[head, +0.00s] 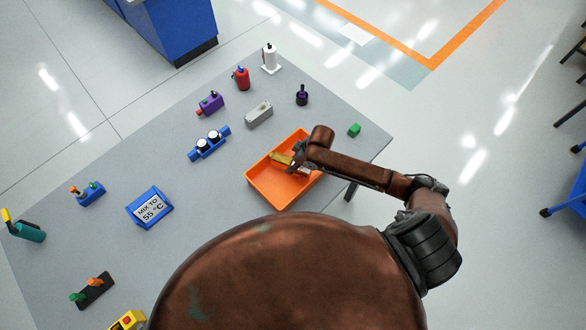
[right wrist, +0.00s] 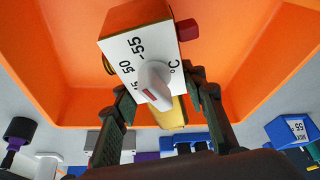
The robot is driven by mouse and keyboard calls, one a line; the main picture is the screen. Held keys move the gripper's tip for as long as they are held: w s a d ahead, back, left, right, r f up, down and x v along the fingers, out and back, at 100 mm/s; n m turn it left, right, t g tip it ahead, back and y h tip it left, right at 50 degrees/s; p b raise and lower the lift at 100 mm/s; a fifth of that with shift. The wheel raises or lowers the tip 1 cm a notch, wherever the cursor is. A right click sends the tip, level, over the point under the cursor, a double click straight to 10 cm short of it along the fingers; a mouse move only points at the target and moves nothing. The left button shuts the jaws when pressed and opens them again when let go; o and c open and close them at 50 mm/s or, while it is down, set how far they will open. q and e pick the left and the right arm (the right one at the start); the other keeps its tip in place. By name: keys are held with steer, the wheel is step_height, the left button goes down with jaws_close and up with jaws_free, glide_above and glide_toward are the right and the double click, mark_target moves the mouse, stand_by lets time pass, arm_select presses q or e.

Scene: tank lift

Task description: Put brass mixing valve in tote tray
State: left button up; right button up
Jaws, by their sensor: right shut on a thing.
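The brass mixing valve (head: 281,158) shows as a small brass-yellow piece over the orange tote tray (head: 272,188). In the right wrist view the valve (right wrist: 139,55) shows a white dial face with temperature marks, a white knob and a dark red port. My right gripper (head: 296,159) is shut on the valve, with one finger on either side of it in the right wrist view (right wrist: 160,90). The tray's orange floor and walls (right wrist: 60,70) lie behind the valve. I cannot tell whether the valve touches the tray floor. My left gripper is not in view.
The tray stands near the grey table's right edge. A green block (head: 354,130), grey box (head: 259,115), dark purple bottle (head: 302,95) and blue double-gauge part (head: 208,145) stand around it. A blue "MIX TO 55 °C" sign (head: 150,208) stands further left.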

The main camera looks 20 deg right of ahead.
steer(key=shift+f, duration=2.1)
steer(key=shift+f, duration=0.1)
steer(key=o, duration=1.5)
steer(key=v, duration=1.2)
